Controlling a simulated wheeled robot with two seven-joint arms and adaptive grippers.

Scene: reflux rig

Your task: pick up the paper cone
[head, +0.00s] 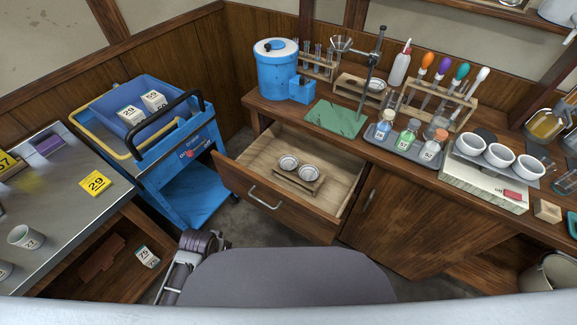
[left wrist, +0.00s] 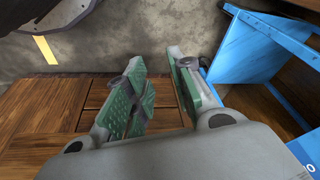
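I cannot pick out a paper cone for certain. A wooden holder (head: 297,180) in the open drawer carries two pale round items (head: 289,163), seen from above; whether either is a paper cone I cannot tell. A similar round item (head: 375,86) sits in a wooden rack on the bench. A clear funnel (head: 341,44) is at the stand behind. My left gripper (left wrist: 156,61) is open and empty in the left wrist view, its green-padded fingers apart above wooden boards. In the head view only part of my left arm shows, low in the middle. My right gripper is not in view.
The drawer (head: 260,197) juts out from the bench. A blue cart (head: 190,150) with a blue bin (head: 120,88) stands to its left. A tray (head: 398,146) of small bottles and a white device (head: 480,187) holding white cups crowd the bench's right. A green mat (head: 336,118) lies bare.

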